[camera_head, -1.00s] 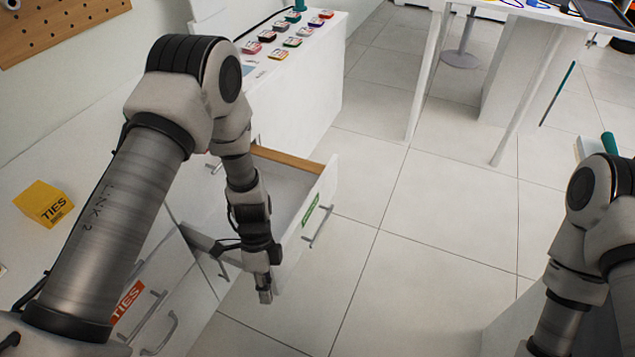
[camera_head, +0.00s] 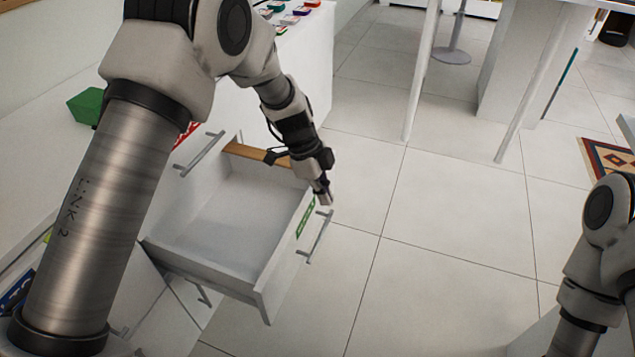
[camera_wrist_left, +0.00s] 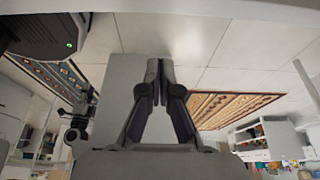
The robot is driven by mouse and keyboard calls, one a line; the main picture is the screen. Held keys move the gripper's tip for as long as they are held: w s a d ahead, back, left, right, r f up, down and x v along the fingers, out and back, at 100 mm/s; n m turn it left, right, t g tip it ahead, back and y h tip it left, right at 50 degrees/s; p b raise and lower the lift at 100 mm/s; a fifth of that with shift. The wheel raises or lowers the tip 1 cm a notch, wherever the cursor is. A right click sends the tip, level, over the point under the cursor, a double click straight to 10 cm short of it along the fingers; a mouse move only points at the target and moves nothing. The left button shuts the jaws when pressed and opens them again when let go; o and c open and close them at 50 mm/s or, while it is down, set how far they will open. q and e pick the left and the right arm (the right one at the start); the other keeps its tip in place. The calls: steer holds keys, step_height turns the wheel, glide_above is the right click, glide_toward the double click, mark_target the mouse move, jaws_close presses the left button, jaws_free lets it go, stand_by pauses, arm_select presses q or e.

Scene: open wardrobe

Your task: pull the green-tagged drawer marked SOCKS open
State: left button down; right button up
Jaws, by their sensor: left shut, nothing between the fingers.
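The green-tagged drawer (camera_head: 225,225) stands pulled out from the white unit in the head view, and its inside looks empty. Its green tag (camera_head: 305,218) is on the outer face of the front panel; the lettering is too small to read. The bar handle (camera_head: 320,236) is on the same face. My left gripper (camera_head: 326,198) is shut and empty, just beyond the top of the front panel near the tag and handle; I cannot tell whether it touches. Its closed fingers (camera_wrist_left: 158,72) also show in the wrist view. My right arm shows at the right edge, but its gripper is out of view.
Another drawer handle (camera_head: 200,154) with a red tag is left of the open drawer. A green box (camera_head: 87,106) sits on the unit's top. White table legs (camera_head: 422,75) stand further back. The tiled floor (camera_head: 430,220) right of the drawer is clear.

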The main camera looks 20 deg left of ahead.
mark_target(301, 204)
arm_select(q)
steer(key=a+f, duration=0.2)
steer(key=shift+w+a+f+b, duration=0.1)
steer(key=shift+a+f+b, duration=0.2)
steer(key=shift+f, duration=0.1)
steer(key=shift+a, duration=0.25)
steer(key=a, duration=0.3)
steer(key=shift+r+p, duration=0.1)
steer(key=shift+p, duration=0.2)
steer(key=shift+a, duration=0.3)
steer(key=shift+d, duration=0.1)
